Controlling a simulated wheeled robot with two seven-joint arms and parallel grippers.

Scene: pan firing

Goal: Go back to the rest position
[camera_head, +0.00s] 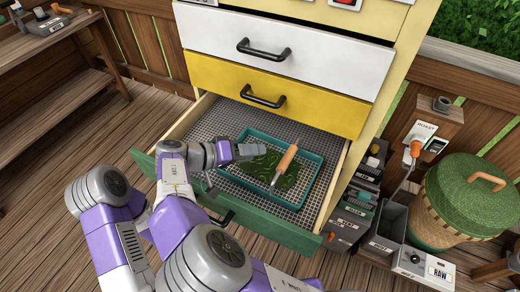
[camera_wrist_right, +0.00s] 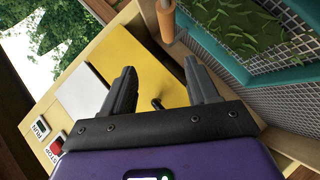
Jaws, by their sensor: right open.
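My right gripper (camera_head: 230,167) is open over the left part of the pulled-out drawer (camera_head: 205,118). In the right wrist view its two fingers (camera_wrist_right: 160,72) stand apart with nothing between them. A teal tray (camera_head: 314,158) of green leaves (camera_head: 262,166) lies on the drawer's mesh floor, to the right of the gripper. A tool with a wooden handle (camera_head: 287,157) rests on the leaves. The handle also shows in the wrist view (camera_wrist_right: 166,20), beyond the fingers. I cannot tell how far the gripper is above the drawer. My left gripper is not in view.
A yellow drawer (camera_head: 210,78) and a white drawer (camera_head: 215,35) above are shut, with black handles. Right are dark bins (camera_head: 391,220), a lidded basket (camera_head: 465,200) and a RAW box (camera_head: 424,266). A wooden bench (camera_head: 45,45) stands left; the deck (camera_head: 60,145) before it is clear.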

